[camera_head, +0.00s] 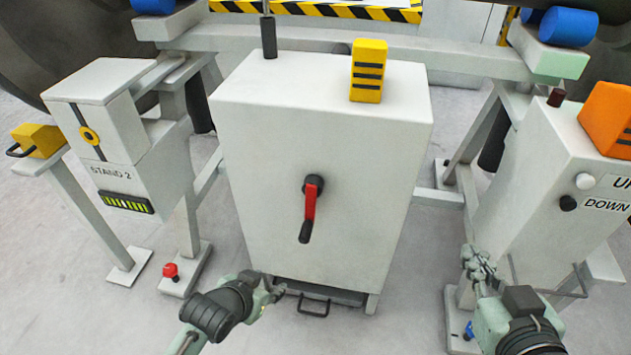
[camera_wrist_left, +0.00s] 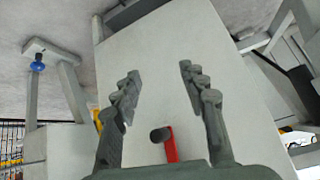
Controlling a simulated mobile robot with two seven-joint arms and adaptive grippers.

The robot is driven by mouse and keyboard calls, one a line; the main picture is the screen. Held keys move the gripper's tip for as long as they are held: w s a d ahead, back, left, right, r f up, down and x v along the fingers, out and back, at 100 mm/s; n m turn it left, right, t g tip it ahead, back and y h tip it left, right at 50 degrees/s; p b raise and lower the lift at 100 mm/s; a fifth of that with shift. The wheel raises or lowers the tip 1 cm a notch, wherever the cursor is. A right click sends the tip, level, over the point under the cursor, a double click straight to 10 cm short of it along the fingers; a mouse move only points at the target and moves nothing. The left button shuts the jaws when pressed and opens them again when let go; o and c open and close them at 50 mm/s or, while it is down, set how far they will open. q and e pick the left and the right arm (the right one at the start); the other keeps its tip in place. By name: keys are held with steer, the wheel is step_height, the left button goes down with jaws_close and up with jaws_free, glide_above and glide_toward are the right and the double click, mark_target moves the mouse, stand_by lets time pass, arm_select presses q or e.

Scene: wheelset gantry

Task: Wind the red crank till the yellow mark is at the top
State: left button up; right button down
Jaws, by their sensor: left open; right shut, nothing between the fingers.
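The red crank (camera_head: 310,205) sits on the front of the pale grey cabinet (camera_head: 260,165). Its arm hangs down, slightly left, from a black hub to a dark handle. My left gripper (camera_head: 270,288) is low in front of the cabinet, below the crank and apart from it. In the left wrist view, my left gripper (camera_wrist_left: 158,76) is open and empty, and the crank (camera_wrist_left: 171,149) shows near the lower middle. My right gripper (camera_head: 478,262) is shut and empty, beside the right-hand cabinet.
A yellow slotted block (camera_head: 368,70) stands on the cabinet. The right-hand cabinet (camera_head: 520,190) carries an orange block (camera_head: 608,118) and UP and DOWN buttons. Stand 2 (camera_head: 120,130) is at left. A dark loop handle (camera_head: 314,308) sticks out below the cabinet.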

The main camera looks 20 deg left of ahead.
arm_select(q)
steer(key=w+d+r+m+t+h+b, duration=0.1)
steer(key=w+d+r+t+h+b, duration=0.25)
steer(key=r, duration=0.55)
steer(key=w+d+r+t+h+b, duration=0.1)
steer(key=w+d+r+t+b, duration=0.1)
steer(key=w+d+r+t, duration=0.5)
steer(key=s+r+t+h+b, duration=0.2)
steer(key=s+r, duration=0.4)
steer(key=r, duration=0.3)
steer(key=s+r+t+h+b, duration=0.1)
steer(key=s+r+t+b, duration=0.2)
steer(key=r, duration=0.7)
steer(key=shift+s+d+t+h, duration=0.4)
steer(key=shift+s+t, duration=0.55)
steer(key=shift+s, duration=0.55)
